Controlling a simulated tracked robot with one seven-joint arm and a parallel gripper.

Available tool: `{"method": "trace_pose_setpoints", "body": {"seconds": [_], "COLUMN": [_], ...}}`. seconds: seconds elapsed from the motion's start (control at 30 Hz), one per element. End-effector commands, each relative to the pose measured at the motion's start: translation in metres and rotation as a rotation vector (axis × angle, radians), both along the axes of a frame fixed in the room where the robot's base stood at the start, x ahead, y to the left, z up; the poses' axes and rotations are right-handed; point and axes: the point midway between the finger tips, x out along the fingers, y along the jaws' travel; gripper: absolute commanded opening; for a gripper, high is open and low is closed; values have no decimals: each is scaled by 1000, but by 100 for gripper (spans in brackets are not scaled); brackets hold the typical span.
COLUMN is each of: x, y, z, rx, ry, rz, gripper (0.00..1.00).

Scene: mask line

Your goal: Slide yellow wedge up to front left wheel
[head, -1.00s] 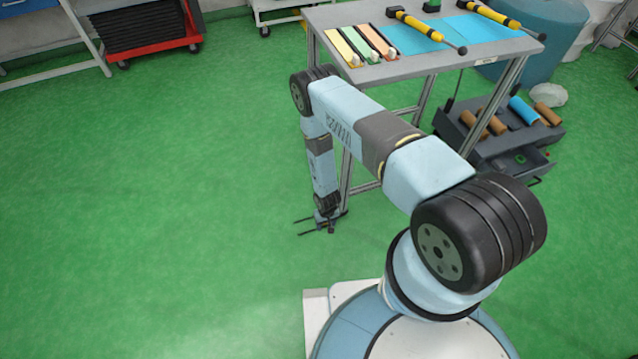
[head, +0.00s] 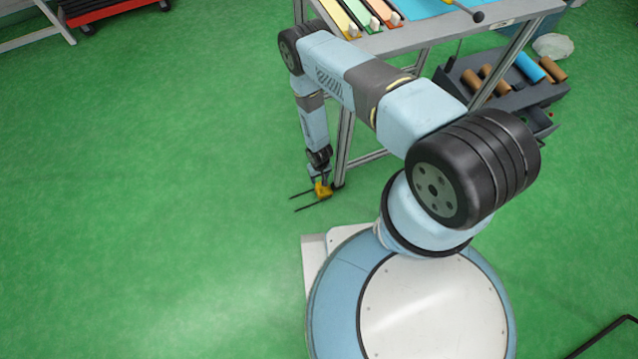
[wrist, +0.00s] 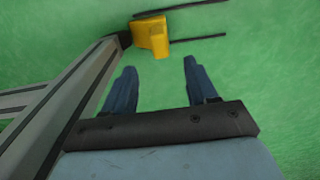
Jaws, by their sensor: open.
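The yellow wedge (head: 322,189) sits on the green floor beside the foot of the bench's near left leg. In the wrist view the wedge (wrist: 152,36) is close against the dark wheel (wrist: 125,40) at the leg's foot; I cannot tell if they touch. The wheel shows only as a small dark shape in the head view (head: 338,186). My gripper (wrist: 157,66) is open and empty, its two blue fingers spread, with the wedge beyond their tips. In the head view my gripper (head: 318,175) is just above the wedge.
Two thin dark rods or lines (head: 301,196) lie by the wedge, pointing away from the leg. The grey bench (head: 440,36) with coloured strips on top stands above. A dark tool case (head: 515,85) with rolls lies at the right. Open green floor (head: 150,200) spreads left.

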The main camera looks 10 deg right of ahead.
Motion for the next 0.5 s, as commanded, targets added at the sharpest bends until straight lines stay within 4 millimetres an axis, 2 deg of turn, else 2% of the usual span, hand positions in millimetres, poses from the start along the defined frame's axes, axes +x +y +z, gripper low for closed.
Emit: {"method": "trace_pose_setpoints", "body": {"seconds": [0.1,0.5], "x": [-1,0], "y": [-1,-2], "z": [-19,-75], "rx": [0,0], "ry": [0,-1], "rz": [0,-3], "gripper": [57,57]}}
